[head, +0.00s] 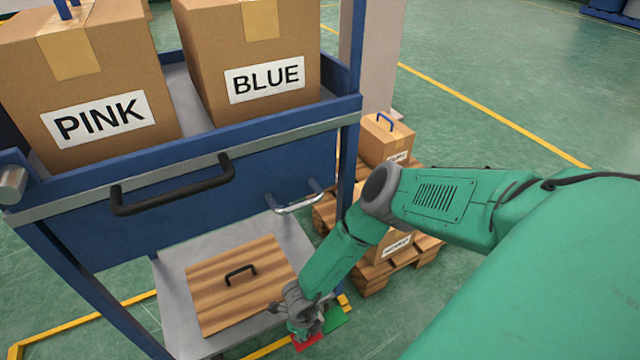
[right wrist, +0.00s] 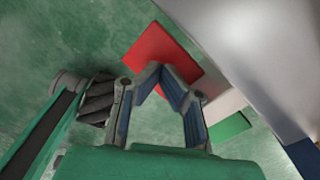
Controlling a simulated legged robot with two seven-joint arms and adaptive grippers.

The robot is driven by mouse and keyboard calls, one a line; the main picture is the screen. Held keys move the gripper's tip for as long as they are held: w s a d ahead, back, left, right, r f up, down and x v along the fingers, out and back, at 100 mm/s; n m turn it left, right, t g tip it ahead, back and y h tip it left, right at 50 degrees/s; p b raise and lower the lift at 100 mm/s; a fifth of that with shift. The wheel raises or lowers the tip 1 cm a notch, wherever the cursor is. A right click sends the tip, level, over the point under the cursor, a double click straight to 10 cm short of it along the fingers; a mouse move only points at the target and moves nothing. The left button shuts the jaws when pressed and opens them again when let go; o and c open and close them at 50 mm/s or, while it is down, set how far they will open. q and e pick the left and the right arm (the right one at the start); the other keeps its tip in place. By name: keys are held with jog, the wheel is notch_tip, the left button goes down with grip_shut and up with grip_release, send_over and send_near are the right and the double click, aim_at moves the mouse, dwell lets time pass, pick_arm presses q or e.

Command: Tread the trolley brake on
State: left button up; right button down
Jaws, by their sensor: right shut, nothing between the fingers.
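The trolley (head: 290,125) is a blue frame with a grey lower shelf (head: 175,285). At its lower right corner, near the floor, are a red pedal (head: 308,342) and a green pedal (head: 336,317). My right gripper (head: 300,328) reaches down beside the shelf edge, by the red pedal, and partly covers it. In the right wrist view the red pedal (right wrist: 160,52) lies beyond my shut, empty fingertips (right wrist: 160,70); I cannot tell if they touch. The green pedal (right wrist: 229,128) is to the right of the fingers. My left gripper is not in view.
Boxes marked PINK (head: 100,120) and BLUE (head: 262,78) stand on the trolley's upper deck. A striped wooden lid or box (head: 235,290) lies on the lower shelf. A pallet (head: 425,250) with cartons stands behind my right arm. Green floor is free at the upper right.

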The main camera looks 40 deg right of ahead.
notch_tip(320, 180, up, 8)
jog(key=p, duration=0.7)
jog(key=shift+s, duration=0.15)
dwell(0.6)
